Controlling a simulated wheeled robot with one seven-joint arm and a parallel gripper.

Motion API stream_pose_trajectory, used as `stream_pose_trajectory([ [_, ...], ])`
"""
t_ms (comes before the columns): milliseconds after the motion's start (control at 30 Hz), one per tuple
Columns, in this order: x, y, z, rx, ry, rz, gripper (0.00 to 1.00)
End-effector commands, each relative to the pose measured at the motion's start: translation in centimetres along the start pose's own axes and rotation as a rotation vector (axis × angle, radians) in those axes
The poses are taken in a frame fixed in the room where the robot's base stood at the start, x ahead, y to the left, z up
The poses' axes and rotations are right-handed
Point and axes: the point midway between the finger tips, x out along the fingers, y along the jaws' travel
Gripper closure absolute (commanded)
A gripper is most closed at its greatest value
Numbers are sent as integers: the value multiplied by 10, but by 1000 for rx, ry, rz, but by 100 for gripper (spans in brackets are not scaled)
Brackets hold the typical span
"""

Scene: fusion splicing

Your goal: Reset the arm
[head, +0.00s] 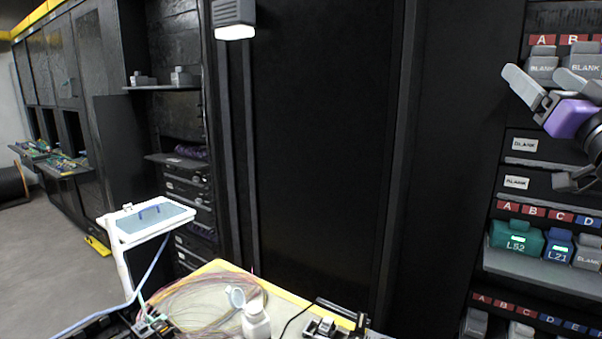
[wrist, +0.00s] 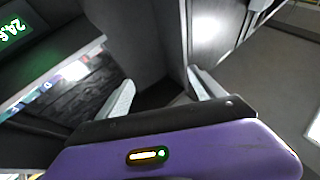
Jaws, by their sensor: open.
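My gripper (head: 542,84) is at the upper right of the head view, raised in front of the rack with the labelled modules. Its two grey fingers are spread apart with nothing between them. The purple gripper body shows behind them. In the wrist view, both fingertips of my gripper (wrist: 160,90) are apart and empty, with dark panels beyond. The purple housing fills the bottom of that view and carries a small lit indicator.
The rack at right holds grey BLANK modules (head: 586,62), a green LS2 module (head: 517,237) and a blue LZ1 module (head: 558,246). A worktable (head: 215,268) with coloured fibres and a white bottle (head: 256,321) stands at the bottom. Floor (head: 50,260) is open at left.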

Motion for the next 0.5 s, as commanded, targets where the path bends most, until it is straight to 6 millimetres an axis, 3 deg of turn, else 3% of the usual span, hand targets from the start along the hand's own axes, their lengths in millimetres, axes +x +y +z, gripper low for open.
stream_pose_trajectory([
  [33, -14, -4, 19, 25, 13, 6, 22],
  [100, -31, -8, 39, 47, 34, 17, 22],
  [267, -75, -18, 82, 85, 70, 53, 22],
  [500, -152, -38, 143, 119, 80, 119, 22],
])
